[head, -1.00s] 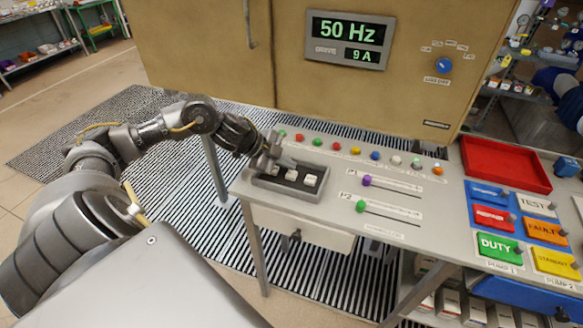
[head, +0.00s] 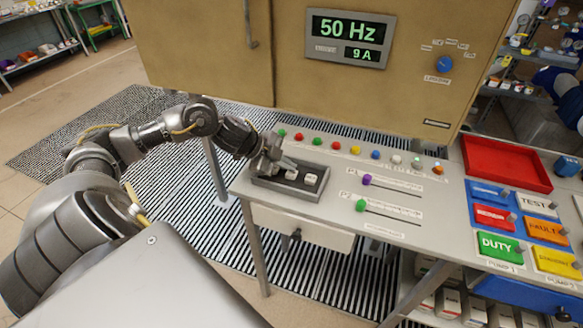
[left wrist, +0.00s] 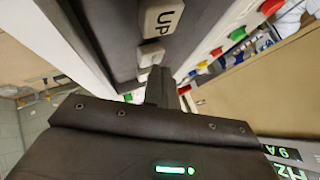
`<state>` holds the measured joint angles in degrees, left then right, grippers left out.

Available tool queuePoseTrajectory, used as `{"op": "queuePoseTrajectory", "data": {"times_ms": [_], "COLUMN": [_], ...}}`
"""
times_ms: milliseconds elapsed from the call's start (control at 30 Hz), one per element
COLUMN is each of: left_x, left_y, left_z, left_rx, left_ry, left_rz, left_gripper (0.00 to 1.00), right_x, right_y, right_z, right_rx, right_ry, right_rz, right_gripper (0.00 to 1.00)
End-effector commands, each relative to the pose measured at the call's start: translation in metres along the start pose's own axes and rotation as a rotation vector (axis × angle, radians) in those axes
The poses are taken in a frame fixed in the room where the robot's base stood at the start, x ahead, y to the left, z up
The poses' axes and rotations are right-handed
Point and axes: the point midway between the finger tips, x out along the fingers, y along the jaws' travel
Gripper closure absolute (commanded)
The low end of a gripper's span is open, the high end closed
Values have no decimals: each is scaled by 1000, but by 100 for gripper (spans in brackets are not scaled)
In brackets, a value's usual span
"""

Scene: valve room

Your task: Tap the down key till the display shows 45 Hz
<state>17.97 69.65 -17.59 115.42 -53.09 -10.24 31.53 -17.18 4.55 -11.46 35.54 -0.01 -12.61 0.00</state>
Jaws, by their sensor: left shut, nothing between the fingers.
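The display (head: 348,40) on the tan cabinet reads 50 Hz, with 9 A on the smaller line below. A dark key box (head: 288,182) on the console's left end holds pale keys. Its right-hand key (head: 310,179) is clear to see; the others are partly covered by my left gripper (head: 291,165). My left gripper is shut and empty, its fingertips low over the box. The left wrist view shows a key marked UP (left wrist: 164,19) and smaller pale keys (left wrist: 151,54) beyond it, labels unreadable. I cannot tell whether the fingertips touch a key. My right gripper is out of view.
A row of coloured buttons (head: 336,145) runs behind the key box. Purple (head: 367,180) and green (head: 361,206) slider knobs sit to its right. A red tray (head: 506,164) and labelled coloured plates (head: 500,246) lie at the right end.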

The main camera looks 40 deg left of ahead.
Motion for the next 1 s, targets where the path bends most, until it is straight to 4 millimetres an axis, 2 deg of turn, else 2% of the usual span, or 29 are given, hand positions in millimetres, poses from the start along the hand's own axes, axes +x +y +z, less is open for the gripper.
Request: {"op": "queuePoseTrajectory", "data": {"times_ms": [1000], "left_x": [4], "left_y": [4], "left_z": [3], "left_rx": [0], "left_ry": [-1], "left_rz": [2], "left_gripper": [100], "right_x": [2], "right_y": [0], "right_z": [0], "right_rx": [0], "right_ry": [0], "right_rz": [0], "right_gripper": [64]}}
